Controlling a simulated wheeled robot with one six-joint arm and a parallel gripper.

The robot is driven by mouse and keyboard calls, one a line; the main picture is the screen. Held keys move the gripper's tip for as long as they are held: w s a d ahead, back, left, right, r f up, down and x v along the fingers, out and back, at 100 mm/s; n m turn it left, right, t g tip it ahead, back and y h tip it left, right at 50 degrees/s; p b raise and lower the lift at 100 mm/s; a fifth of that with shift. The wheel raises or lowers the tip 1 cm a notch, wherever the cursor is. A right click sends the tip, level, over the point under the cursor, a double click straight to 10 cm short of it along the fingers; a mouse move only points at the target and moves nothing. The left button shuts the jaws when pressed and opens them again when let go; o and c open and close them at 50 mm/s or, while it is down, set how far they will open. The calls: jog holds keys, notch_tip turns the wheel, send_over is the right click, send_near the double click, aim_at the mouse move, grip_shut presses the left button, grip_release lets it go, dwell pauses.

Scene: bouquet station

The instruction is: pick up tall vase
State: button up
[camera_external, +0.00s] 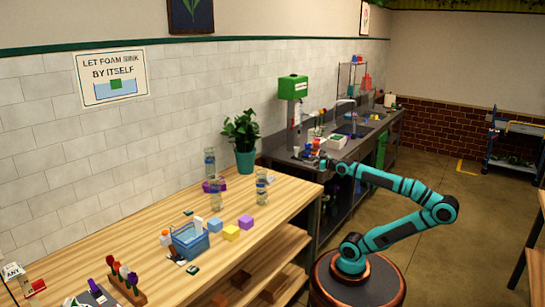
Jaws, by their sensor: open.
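Three clear glass vessels stand upright on the wooden bench: one at the back (209,163), one in front of it (215,194) and one to the right (261,188). I cannot tell which of them is the tall vase, or whether it is instead among the small items on the dark counter. My gripper (317,163) is open at the near end of the dark counter, to the right of and apart from these vessels. It is small in view, and I see nothing held in it.
A potted plant (243,145) stands at the wall end of the bench. A blue basket (189,241) and blue, yellow and purple blocks (231,232) sit nearer. A green dispenser (293,87) rises above the dark counter (350,150), which holds several small items near my gripper.

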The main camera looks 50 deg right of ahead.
jog(key=shift+s+f, duration=0.15)
jog(key=shift+s, duration=0.1)
jog(key=shift+o, duration=0.3)
jog(key=n+g+y, duration=0.5)
jog(key=y, duration=0.1)
send_near(261, 179)
jog(key=s+d, duration=0.5)
jog(key=shift+w+d+r+x, duration=0.1)
jog(key=shift+r+x, duration=0.05)
jog(key=shift+x, duration=2.75)
jog(key=shift+w+d+r+x, duration=0.1)
jog(key=shift+r+x, duration=0.05)
jog(key=shift+x, duration=2.75)
jog(key=shift+w+d+r+x, duration=0.1)
jog(key=shift+r+x, duration=0.05)
jog(key=shift+x, duration=2.7)
